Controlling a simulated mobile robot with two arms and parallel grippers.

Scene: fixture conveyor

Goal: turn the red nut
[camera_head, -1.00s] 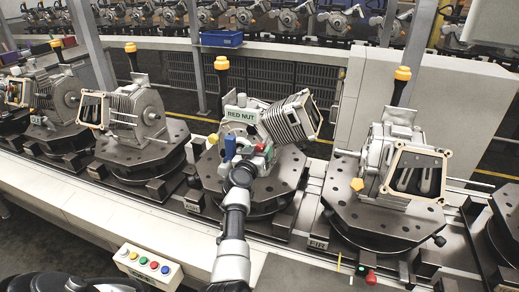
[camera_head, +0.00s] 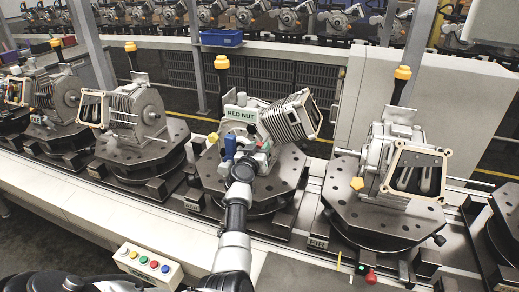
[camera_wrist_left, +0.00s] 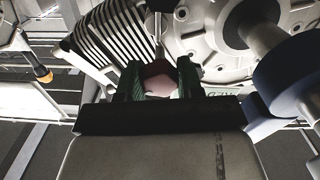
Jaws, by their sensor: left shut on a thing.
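The fixture under the "RED NUT" sign (camera_head: 240,114) stands in the middle of the head view, on a dark round-cornered plate. My left arm reaches up to it from below, and my left gripper (camera_head: 250,158) is at its front, partly hidden by my own wrist. In the left wrist view, the green fingers of my left gripper (camera_wrist_left: 161,80) are shut on the red nut (camera_wrist_left: 160,84), which looks pinkish and sits between them. In the head view the nut is too small and covered to make out clearly. My right gripper is not in view.
A blue part (camera_head: 229,147) and a yellow knob (camera_head: 213,138) sit close to the left of my gripper. A finned housing (camera_head: 290,117) juts out at upper right. Similar fixtures stand on both sides along the conveyor. A button box (camera_head: 148,266) is at the front left.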

